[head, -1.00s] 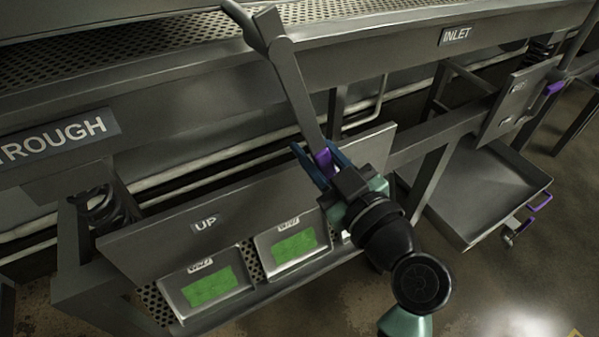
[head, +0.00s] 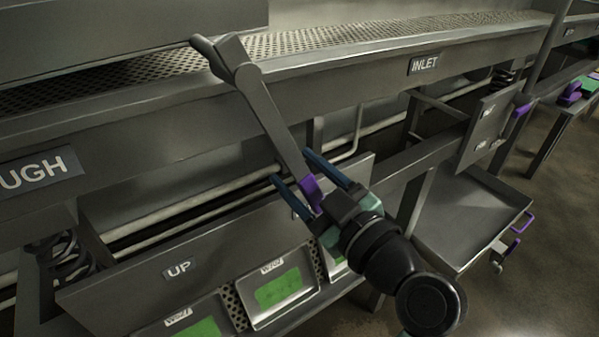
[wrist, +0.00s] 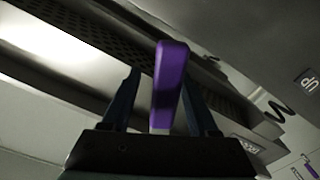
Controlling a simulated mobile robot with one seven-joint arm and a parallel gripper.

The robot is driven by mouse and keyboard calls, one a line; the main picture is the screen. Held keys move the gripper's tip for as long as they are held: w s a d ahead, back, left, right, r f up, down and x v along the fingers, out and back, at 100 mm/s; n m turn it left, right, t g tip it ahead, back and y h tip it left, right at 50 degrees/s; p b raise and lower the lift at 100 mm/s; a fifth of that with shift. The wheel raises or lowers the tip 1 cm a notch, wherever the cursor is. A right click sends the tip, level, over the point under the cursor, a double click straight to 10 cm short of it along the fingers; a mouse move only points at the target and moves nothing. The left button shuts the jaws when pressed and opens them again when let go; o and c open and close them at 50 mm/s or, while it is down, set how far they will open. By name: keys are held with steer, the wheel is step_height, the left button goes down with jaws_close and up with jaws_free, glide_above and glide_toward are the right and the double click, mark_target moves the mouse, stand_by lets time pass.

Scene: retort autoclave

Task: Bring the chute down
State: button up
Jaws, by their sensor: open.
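A grey lever (head: 265,110) slants down across the trough front from a pivot at the top left. Its lower end has a purple grip (head: 312,190). My gripper (head: 291,166) is open, with its blue fingers on either side of the grip. In the wrist view the purple grip (wrist: 170,75) stands between the two fingers (wrist: 160,88), with gaps on both sides. No part is labelled as a chute, so I cannot tell which one it is. A hinged-looking plate marked UP (head: 179,269) lies below left of my gripper.
The perforated trough (head: 390,40) with an INLET label (head: 424,64) runs across the top. Several trays with green tops (head: 279,290) sit below the UP plate. A grey drawer-like tray (head: 470,220) with purple handles and a plate with a purple handle (head: 490,130) are at right.

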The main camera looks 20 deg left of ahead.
steer(key=b+v, duration=0.2)
steer(key=v, duration=1.1)
steer(key=shift+a, duration=0.1)
